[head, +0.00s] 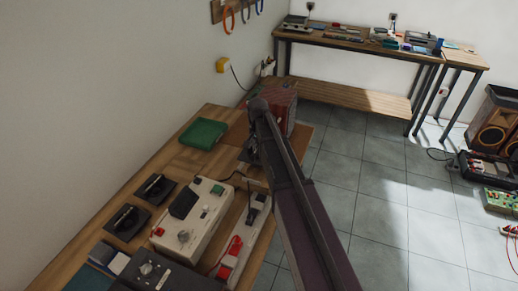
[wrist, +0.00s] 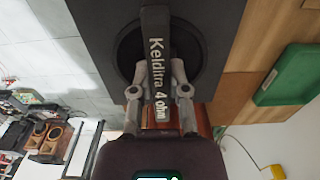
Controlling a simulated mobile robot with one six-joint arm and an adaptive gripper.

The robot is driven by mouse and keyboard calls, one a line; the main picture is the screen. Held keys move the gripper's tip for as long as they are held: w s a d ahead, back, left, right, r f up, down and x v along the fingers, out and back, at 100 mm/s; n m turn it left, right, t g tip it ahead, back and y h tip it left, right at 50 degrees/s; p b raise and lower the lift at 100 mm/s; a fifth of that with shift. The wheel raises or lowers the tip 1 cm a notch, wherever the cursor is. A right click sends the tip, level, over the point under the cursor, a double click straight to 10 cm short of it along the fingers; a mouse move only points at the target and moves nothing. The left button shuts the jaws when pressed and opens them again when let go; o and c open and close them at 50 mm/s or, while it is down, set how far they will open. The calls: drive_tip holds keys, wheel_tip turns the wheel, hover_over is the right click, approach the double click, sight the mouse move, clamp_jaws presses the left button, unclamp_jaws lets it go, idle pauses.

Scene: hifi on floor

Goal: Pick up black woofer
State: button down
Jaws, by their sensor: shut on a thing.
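The black woofer (wrist: 157,42) fills the upper middle of the wrist view. It is a dark square plate with a round cone and a raised bar across it lettered "4 ohm". My gripper (wrist: 158,94) is shut on this bar, one finger on each side. In the head view my arm hides most of the gripper and the held woofer. Two similar black square units with raised bars, one nearer (head: 126,222) and one farther (head: 156,189), lie on the wooden bench at the left.
A green tray (head: 203,133) lies on the bench (head: 170,153), beyond a white device (head: 193,221) and a white power strip (head: 249,236). A red box (head: 283,108) stands at the bench's far end. Open tiled floor (head: 375,190) lies to the right; wooden speakers (head: 490,125) stand farther right.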

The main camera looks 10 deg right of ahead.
drive_tip(key=shift+r+p, duration=0.3)
drive_tip(key=shift+r, duration=0.2)
drive_tip(key=shift+r, duration=0.15)
idle(0.4)
wheel_tip(320, 180, up, 12)
drive_tip(key=p, duration=1.2)
